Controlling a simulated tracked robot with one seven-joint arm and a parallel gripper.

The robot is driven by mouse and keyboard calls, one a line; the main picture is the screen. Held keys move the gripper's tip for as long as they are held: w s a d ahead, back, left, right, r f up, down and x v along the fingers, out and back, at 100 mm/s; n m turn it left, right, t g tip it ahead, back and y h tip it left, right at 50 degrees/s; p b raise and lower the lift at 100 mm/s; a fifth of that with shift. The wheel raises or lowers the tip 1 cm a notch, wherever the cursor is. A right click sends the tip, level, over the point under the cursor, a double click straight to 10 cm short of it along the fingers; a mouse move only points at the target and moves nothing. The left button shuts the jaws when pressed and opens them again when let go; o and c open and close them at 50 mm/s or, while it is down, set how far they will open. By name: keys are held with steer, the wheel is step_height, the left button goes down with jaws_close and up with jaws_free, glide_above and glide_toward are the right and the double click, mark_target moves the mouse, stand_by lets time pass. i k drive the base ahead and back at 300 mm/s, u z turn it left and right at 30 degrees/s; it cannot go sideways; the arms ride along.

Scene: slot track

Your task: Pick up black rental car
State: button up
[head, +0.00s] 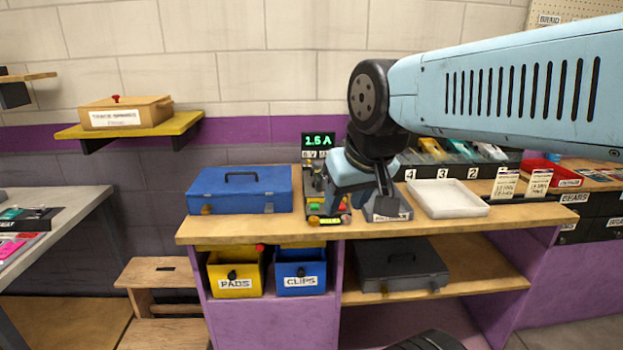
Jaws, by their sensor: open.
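My gripper (384,203) points down over the wooden workbench, just above or in front of a small grey block with a label I cannot read fully. Its jaws are open, and I see nothing held between them. A dark rack (462,162) numbered 4, 3 and 2 stands at the back of the bench, with a yellow car (433,149) and paler cars in it. My arm hides the rack's left end and part of its top. I cannot make out a black rental car for certain.
A white tray (447,198) sits right of my gripper. A blue toolbox (240,190) and a tester with a 1.5 A display (318,141) stand to the left. A dark case (401,264) lies on the shelf below. Price cards (522,184) and a red tray (549,173) are at right.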

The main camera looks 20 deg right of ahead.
mark_target(321, 180)
steer(key=u, duration=0.05)
steer(key=i, duration=1)
steer(key=z, duration=0.1)
